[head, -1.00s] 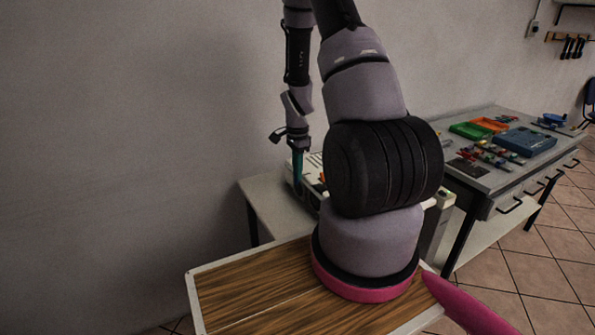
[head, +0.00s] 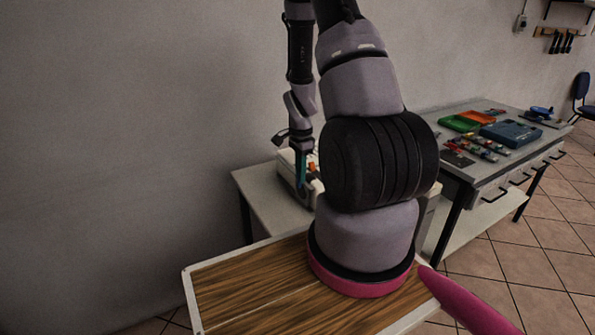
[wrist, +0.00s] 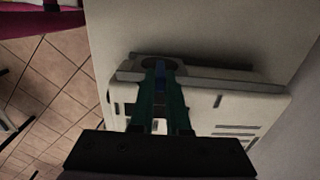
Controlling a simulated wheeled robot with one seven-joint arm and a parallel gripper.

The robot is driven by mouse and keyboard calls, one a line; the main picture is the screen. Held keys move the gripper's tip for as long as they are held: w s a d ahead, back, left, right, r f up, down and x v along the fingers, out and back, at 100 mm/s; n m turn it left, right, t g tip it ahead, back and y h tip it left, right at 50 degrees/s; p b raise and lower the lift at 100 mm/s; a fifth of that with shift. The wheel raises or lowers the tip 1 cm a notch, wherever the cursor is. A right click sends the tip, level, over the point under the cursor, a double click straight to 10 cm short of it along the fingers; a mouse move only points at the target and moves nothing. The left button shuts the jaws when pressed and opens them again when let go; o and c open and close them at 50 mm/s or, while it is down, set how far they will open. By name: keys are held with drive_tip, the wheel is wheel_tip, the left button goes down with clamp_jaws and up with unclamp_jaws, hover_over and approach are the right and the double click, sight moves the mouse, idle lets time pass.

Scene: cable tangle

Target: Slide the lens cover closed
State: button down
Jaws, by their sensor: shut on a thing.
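A pale box-shaped device (wrist: 225,112) with dark slots in its top fills the right middle of the wrist view. It also shows in the head view (head: 287,168), partly hidden by my arm. A dark round recess, which looks like the lens opening, is at its edge by my fingertips. My gripper (wrist: 160,78) has green fingers, shut on a small blue piece (wrist: 160,72) at that edge. The blue piece looks like the lens cover's tab; the cover itself is not clear. In the head view my gripper (head: 301,178) is in front of the device.
The device stands on a pale table (head: 262,195) by the wall. A workbench (head: 480,178) with green and orange trays, a blue case and small parts is on the right. Tiled floor is open in front of it.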

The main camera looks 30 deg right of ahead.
drive_tip(key=shift+s, duration=0.2)
drive_tip(key=c, duration=0.9)
unclamp_jaws()
drive_tip(key=shift+r, duration=0.15)
wheel_tip(320, 180, up, 10)
drive_tip(key=shift+r, duration=0.25)
